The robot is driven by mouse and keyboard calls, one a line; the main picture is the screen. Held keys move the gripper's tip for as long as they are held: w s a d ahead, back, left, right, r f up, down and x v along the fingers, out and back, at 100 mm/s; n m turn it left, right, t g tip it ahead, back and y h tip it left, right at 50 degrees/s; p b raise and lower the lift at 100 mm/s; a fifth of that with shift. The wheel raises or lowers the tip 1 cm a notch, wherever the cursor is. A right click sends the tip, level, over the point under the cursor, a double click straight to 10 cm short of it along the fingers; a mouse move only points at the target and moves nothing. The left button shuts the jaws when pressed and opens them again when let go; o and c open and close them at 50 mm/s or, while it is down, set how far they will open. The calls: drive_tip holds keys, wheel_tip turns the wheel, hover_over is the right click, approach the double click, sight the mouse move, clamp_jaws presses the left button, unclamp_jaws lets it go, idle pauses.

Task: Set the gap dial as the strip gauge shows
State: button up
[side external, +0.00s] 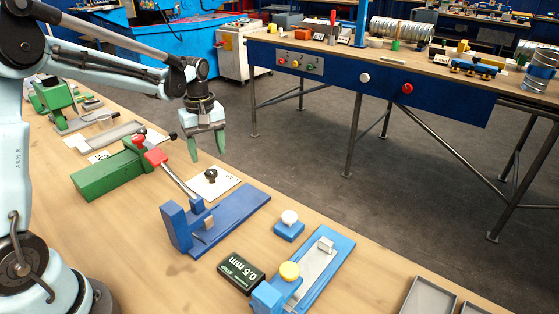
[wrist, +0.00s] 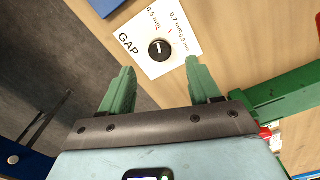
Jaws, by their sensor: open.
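The gap dial is a black knob on a white card marked GAP. It shows in the side external view (side external: 211,174) and the wrist view (wrist: 159,49). Its marks read 0.5 mm, 0.7 mm and 0.9 mm. Its white line points roughly up in the wrist view, nearest the 0.5 mm side; the exact setting is hard to tell. A dark green block (side external: 241,272) reads 0.5 mm; I cannot tell whether it is the strip gauge. My gripper (side external: 206,157) is open and empty above the card, its green fingers (wrist: 159,63) apart and not touching the knob.
A green tool with a red-ended lever (side external: 110,174) stands left of the card. A blue fixture (side external: 240,206) stands close in front. A blue slide with a yellow knob (side external: 320,262) and a white-knobbed block (side external: 289,226) are nearer the camera. Grey trays (side external: 430,297) lie at lower right.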

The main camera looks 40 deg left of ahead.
sight(211, 172)
wheel_tip(211, 172, up, 6)
idle(0.4)
wheel_tip(211, 172, down, 12)
idle(0.9)
drive_tip(key=shift+r, duration=0.1)
